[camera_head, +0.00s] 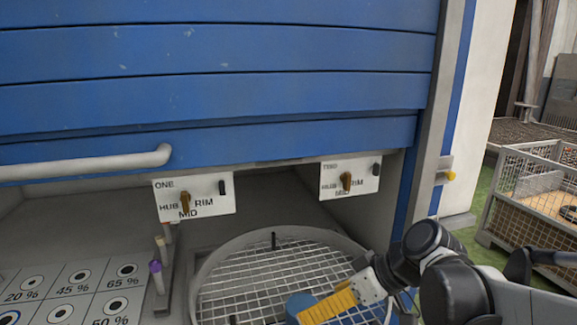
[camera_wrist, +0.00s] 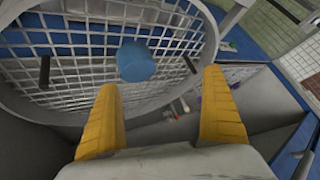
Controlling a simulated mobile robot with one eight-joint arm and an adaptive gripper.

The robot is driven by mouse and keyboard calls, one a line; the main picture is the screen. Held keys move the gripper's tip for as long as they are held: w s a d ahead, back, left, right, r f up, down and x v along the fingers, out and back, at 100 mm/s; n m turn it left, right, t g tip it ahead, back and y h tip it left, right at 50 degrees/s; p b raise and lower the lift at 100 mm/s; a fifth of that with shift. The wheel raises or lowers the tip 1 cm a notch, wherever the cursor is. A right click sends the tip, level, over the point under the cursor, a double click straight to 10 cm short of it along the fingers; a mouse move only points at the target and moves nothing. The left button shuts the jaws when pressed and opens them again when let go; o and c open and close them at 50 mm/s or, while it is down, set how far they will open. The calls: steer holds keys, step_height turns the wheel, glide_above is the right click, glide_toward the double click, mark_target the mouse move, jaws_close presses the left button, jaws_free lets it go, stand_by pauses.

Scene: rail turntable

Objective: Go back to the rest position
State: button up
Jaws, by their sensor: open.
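My gripper (camera_wrist: 160,82) is open, its two yellow fingers spread apart with nothing between them in the wrist view. In the head view my gripper (camera_head: 318,309) is at the lower right, over the round wire-grid turntable (camera_head: 240,292). A blue round piece (camera_wrist: 136,62) is on the grid, beyond the fingertips and apart from them in the wrist view. In the head view this blue piece (camera_head: 299,304) is partly hidden behind the yellow finger. The turntable's rim (camera_wrist: 185,88) curves across the wrist view.
A blue slatted shutter (camera_head: 220,70) with a grey handle (camera_head: 90,163) hangs above. Dial plates ONE (camera_head: 207,205) and TWO (camera_head: 361,184) hang below it. A wire crate (camera_head: 530,205) stands right.

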steer(key=s+d+m+t+h, duration=0.3)
steer(key=s+d+m+h, duration=0.4)
steer(key=s+d, duration=0.3)
steer(key=shift+s+d+f+m+t, duration=0.3)
steer(key=shift+d+f+m, duration=0.05)
steer(key=shift+d+m, duration=0.55)
